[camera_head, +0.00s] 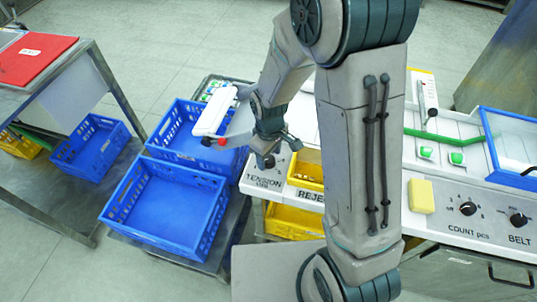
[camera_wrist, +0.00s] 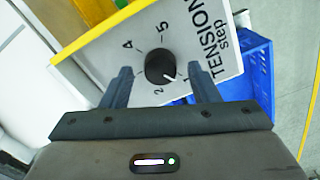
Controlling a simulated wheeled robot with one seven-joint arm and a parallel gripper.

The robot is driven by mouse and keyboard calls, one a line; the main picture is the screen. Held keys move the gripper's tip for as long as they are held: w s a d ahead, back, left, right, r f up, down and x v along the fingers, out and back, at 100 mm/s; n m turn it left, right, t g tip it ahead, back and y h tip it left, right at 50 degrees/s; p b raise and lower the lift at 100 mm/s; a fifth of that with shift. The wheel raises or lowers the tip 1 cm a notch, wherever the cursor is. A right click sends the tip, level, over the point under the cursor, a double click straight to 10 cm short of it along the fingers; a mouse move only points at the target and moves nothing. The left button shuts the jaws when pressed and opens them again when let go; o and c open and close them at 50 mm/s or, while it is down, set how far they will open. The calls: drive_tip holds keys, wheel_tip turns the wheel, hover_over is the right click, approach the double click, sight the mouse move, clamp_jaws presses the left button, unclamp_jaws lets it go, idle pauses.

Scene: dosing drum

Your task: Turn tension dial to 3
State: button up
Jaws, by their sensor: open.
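The tension dial is a round black knob (camera_wrist: 160,66) on a pale panel marked "TENSION step" (camera_wrist: 208,38). In the wrist view its white pointer aims to the lower right, near the 1. The marks 2, 4 and 5 show around it; the 3 is hidden, apparently behind the left finger. My gripper (camera_wrist: 160,74) is open, with one finger on each side of the knob and a gap visible on both sides. In the head view my gripper (camera_head: 277,146) is over the panel's left end, and the dial (camera_head: 265,161) is partly covered.
Blue crates (camera_head: 168,208) stand left of the panel. A yellow reject bin (camera_head: 308,172) sits just right of the dial. Farther right are a yellow block (camera_head: 421,196), a count knob (camera_head: 468,208) and a belt knob (camera_head: 518,219). A white lever with a red ball (camera_head: 221,142) is near my gripper.

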drive_tip(key=shift+f, duration=0.35)
drive_tip(key=shift+c, duration=0.3)
drive_tip(key=c, duration=0.9)
drive_tip(key=shift+a, duration=0.1)
